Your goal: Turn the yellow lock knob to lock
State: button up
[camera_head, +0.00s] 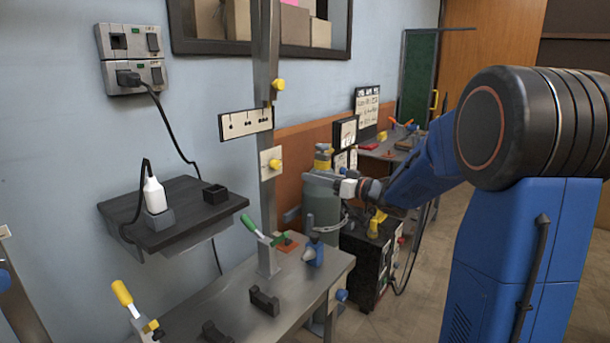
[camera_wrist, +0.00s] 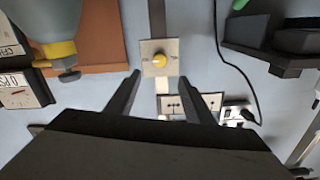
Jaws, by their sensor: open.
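A round yellow knob (camera_head: 275,164) sits on a pale square plate on the upright metal post. The same kind of knob on its plate (camera_wrist: 159,60) shows in the wrist view, just beyond the gap between my fingertips. My gripper (camera_head: 312,178) is to the right of the post in the head view. In the wrist view my gripper (camera_wrist: 160,78) is open and empty, its two dark fingers spread either side of the line to the knob. I see no contact. Another yellow knob (camera_head: 278,84) is higher on the post.
A pale slotted bar (camera_head: 245,124) crosses the post above the plate. A metal workbench (camera_head: 230,315) holds toggle clamps and dark blocks. A dark wall shelf (camera_head: 175,215) stands left. A grey-green cylinder (camera_head: 322,205) is close behind my gripper.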

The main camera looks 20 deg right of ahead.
jog(key=shift+v, duration=0.95)
jog(key=s+d+f+m+g+h, duration=0.1)
jog(key=s+d+m+h, duration=0.2)
jog(key=s+h, duration=0.45)
jog(key=s+d+m+g+h, duration=0.1)
jog(key=s+d+m+h, duration=0.2)
jog(key=s+h, duration=0.4)
jog(key=s+a+f+g+y, duration=0.1)
jog(key=s+a+f+g, duration=0.1)
jog(key=s, duration=0.7)
jog(key=s+a+f+g+y, duration=0.1)
jog(key=s+a+f+g, duration=0.2)
jog(key=s+f, duration=0.3)
jog(key=s+a+f+n+g+y, duration=0.1)
jog(key=s+a+f, duration=0.3)
jog(key=s, duration=0.9)
jog(key=shift+f+g+y, duration=0.2)
jog(key=shift+g+y, duration=0.25)
jog(key=shift+g, duration=0.45)
